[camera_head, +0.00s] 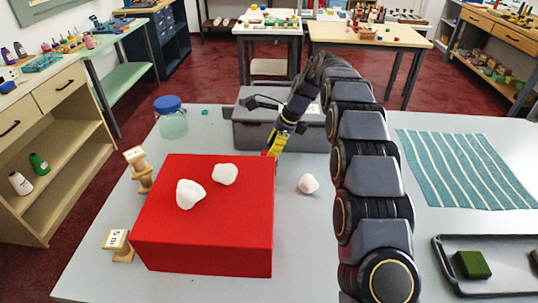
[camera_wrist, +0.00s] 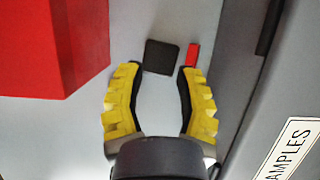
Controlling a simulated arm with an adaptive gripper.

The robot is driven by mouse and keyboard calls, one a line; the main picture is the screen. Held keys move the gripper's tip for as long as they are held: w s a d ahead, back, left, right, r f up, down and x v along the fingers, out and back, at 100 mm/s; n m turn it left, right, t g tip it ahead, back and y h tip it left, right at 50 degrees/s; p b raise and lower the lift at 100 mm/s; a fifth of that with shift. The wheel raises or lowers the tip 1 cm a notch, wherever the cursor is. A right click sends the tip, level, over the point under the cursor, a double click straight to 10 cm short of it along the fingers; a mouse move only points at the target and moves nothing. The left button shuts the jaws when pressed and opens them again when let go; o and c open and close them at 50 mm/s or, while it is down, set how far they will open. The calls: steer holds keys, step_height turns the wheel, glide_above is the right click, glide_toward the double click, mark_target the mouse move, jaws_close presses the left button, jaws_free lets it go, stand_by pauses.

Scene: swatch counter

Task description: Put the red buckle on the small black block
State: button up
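The small black block (camera_wrist: 160,57) lies on the grey counter in the wrist view, just beyond the gap between my fingertips. The red buckle (camera_wrist: 192,54), a small red bar, lies just right of the block with a narrow gap between them. It is close to the tip of my right-hand finger in that view; I cannot tell if they touch. My gripper (camera_wrist: 158,72) has yellow ridged fingers, spread apart with nothing between them. In the head view my gripper (camera_head: 274,152) reaches down between the red box and the grey case. The block is not discernible there.
A large red box (camera_head: 205,240) bearing two white lumps stands close by; the grey case (camera_head: 262,136) is behind. A white lump (camera_head: 308,184), blue-lidded jar (camera_head: 173,124), two wooden stands (camera_head: 140,172), striped cloth (camera_head: 465,168) and dark tray (camera_head: 505,283) lie around.

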steer(key=v, duration=0.9)
steer(key=s+d+r+n, duration=0.1)
steer(key=s+r+n, duration=0.3)
steer(key=s, duration=0.4)
steer(key=s+d+f+n+h, duration=0.1)
steer(key=s+n, duration=0.3)
steer(key=s, duration=0.7)
steer(key=s+d+f+n+g+h, duration=0.1)
steer(key=s+d+n, duration=0.3)
steer(key=s, duration=0.8)
steer(key=s+d+f+n+h, duration=0.2)
steer(key=s+n, duration=0.4)
steer(key=s, duration=0.6)
steer(key=shift+d+f+g, duration=0.4)
steer(key=shift+d+f, duration=0.2)
steer(key=shift+w, duration=0.1)
